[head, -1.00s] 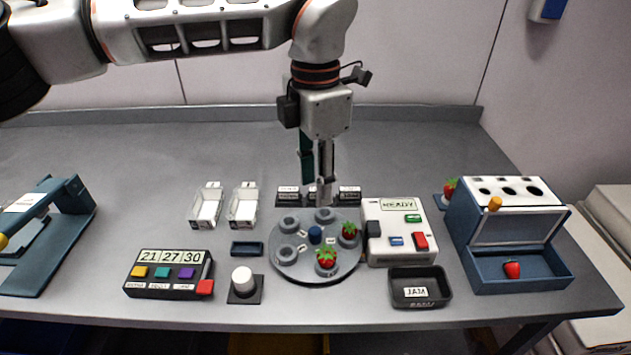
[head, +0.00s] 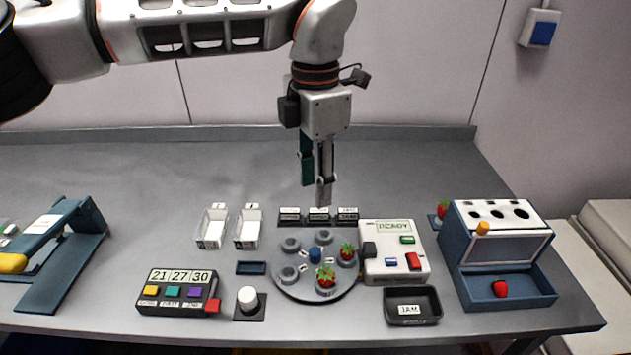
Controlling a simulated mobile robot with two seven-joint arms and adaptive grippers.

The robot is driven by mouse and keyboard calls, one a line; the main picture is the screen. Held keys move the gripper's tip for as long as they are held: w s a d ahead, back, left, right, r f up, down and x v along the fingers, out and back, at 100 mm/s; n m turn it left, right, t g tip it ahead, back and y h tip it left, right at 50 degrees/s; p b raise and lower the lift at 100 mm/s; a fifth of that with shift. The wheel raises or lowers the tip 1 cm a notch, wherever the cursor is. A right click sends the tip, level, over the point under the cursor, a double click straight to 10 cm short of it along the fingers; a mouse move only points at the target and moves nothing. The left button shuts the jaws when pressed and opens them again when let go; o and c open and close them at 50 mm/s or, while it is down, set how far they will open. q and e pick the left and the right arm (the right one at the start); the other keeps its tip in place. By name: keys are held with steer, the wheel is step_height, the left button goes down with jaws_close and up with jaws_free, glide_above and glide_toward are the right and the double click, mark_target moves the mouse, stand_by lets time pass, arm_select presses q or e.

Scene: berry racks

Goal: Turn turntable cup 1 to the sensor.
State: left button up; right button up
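The grey round turntable (head: 307,290) lies on the bench with several cups around a blue hub (head: 315,254). A white box (head: 401,266) marked READY stands right of the turntable, with a dark block (head: 369,250) facing the disc that may be the sensor. My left gripper (head: 316,194) is open and empty, pointing down above and behind the turntable, not touching it. My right gripper is out of view.
Small black placards (head: 319,215) stand behind the turntable. White trays (head: 212,228), a button panel (head: 178,292) and a white knob (head: 247,299) stand left. A black JAM bin (head: 413,306) is front right. A blue rack (head: 507,281) stands far right. The back bench is clear.

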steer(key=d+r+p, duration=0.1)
steer(key=p, duration=0.1)
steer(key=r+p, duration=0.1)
steer(key=p, duration=0.1)
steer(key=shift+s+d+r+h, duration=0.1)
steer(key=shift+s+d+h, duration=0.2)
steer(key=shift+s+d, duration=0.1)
